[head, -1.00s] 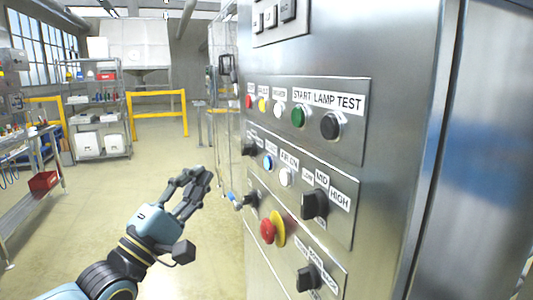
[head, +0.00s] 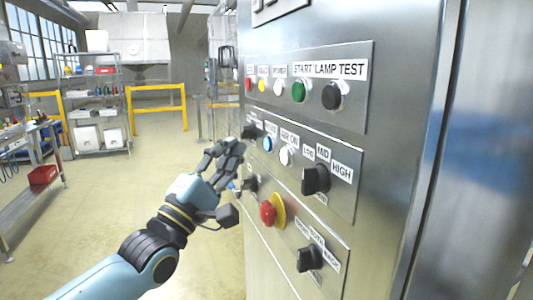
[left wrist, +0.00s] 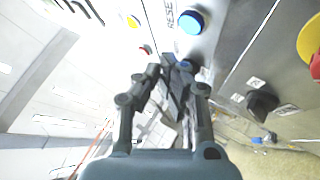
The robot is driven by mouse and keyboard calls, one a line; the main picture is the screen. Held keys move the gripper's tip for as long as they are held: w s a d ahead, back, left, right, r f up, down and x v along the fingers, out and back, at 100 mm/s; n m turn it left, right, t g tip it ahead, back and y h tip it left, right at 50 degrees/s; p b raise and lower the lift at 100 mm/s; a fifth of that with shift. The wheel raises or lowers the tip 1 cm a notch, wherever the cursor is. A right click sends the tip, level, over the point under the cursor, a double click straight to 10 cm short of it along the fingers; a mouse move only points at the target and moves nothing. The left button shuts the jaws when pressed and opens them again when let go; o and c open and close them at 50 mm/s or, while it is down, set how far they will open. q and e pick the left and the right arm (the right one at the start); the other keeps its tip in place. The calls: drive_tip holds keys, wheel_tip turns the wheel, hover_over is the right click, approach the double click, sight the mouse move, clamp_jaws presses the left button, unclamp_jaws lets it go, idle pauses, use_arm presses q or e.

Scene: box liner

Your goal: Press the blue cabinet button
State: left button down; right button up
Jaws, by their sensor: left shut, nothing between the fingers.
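The blue button (head: 268,144) sits on the middle panel of the steel cabinet, left of a white button. In the left wrist view the blue button (left wrist: 191,21) is beside a label reading RESET, just beyond the fingertips. My left gripper (head: 232,148) is shut and empty, its fingertips a little left of the blue button. In the left wrist view the gripper (left wrist: 175,66) points toward the panel, with a gap between it and the button. My right gripper is not in view.
The white button (head: 287,155) and a black LOW-MID-HIGH knob (head: 316,179) are to the right. A red emergency button (head: 268,212) with a yellow collar is below. Green (head: 299,90) and black (head: 332,95) buttons are above. Open floor lies left of the cabinet.

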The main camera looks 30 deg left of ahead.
sight(269, 144)
use_arm(q)
drive_tip(key=shift+w+d+b, duration=0.8)
drive_tip(key=shift+w+d, duration=0.05)
drive_tip(key=shift+w, duration=0.15)
idle(0.7)
drive_tip(key=shift+w+d+b, duration=0.25)
drive_tip(key=shift+w+b, duration=0.05)
drive_tip(key=shift+b, duration=0.05)
